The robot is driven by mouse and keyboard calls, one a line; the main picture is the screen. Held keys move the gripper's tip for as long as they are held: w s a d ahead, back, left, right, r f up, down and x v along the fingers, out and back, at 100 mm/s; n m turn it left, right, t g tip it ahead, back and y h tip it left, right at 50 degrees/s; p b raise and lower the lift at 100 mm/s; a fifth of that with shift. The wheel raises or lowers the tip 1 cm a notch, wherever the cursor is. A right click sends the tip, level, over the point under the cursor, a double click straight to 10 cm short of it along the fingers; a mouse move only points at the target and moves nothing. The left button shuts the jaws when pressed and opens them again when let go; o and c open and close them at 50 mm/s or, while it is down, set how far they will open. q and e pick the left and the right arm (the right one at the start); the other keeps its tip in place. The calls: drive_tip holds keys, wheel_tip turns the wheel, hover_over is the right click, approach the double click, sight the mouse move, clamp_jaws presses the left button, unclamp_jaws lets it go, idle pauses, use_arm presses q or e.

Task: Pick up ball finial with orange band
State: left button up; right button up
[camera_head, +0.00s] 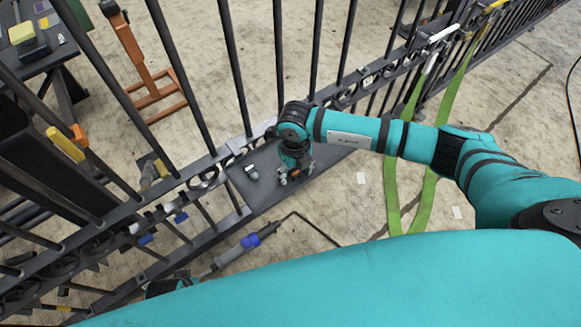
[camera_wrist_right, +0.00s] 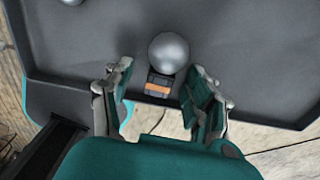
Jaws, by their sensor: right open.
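The ball finial with orange band (camera_wrist_right: 168,52) lies on a dark grey tray (camera_wrist_right: 255,70). Its grey ball points away from my right gripper, and its dark square base carries the orange band. My right gripper (camera_wrist_right: 159,80) is open, with one finger on each side of the base and gaps between. In the head view my right gripper (camera_head: 295,172) is low over the tray's right part, and a bit of orange shows by its fingertips. My left gripper is not clearly seen.
A second ball finial (camera_head: 252,172) lies on the tray to the left. The dark iron gate (camera_head: 215,165) stands along the tray's far side. Green straps (camera_head: 392,190) hang on the right. A blue-handled tool (camera_head: 250,241) lies in front.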

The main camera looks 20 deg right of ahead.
clamp_jaws()
idle(0.3)
drive_tip(key=shift+r, duration=0.1)
